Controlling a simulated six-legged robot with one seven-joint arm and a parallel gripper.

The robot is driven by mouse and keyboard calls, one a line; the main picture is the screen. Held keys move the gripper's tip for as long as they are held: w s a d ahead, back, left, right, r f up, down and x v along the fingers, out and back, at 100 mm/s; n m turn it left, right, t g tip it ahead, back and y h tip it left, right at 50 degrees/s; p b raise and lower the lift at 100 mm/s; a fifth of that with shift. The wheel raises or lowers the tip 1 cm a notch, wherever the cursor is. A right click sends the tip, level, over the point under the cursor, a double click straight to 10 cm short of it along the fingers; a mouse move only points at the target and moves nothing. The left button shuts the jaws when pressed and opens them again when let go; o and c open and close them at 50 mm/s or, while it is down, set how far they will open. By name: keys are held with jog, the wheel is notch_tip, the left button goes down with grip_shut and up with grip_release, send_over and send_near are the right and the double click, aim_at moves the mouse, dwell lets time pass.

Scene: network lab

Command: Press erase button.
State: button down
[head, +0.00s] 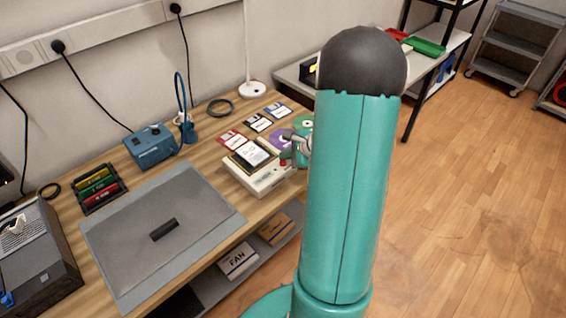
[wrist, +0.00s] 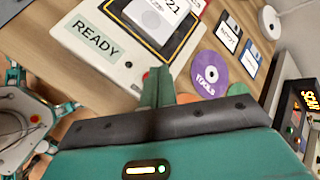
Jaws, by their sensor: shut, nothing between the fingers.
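In the wrist view the same device (wrist: 132,68) fills the upper left and bears a READY label (wrist: 97,36). A small red spot (wrist: 146,75), possibly the erase button, shows at its edge right beside my fingertips. I cannot read any erase label. My gripper (wrist: 158,72) is shut and empty, with its tips at the device's near edge. Whether they touch the red spot is unclear. In the head view my arm partly hides my gripper (head: 298,148).
A purple disc (wrist: 210,72) and floppy disks (wrist: 231,37) lie beside the device. A grey mat (head: 160,225), a blue box (head: 150,146) and coloured cartridges (head: 97,187) are further left. A dark unit with a lit display (wrist: 297,115) stands at right in the wrist view.

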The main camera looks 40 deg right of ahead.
aim_at(286, 165)
jog(key=shift+f, duration=0.1)
dwell(0.6)
jog(key=shift+f, duration=0.3)
jog(key=shift+f, duration=0.4)
dwell(0.5)
jog(key=shift+r, duration=0.8)
jog(key=shift+r, duration=0.1)
jog(key=shift+r, duration=2.4)
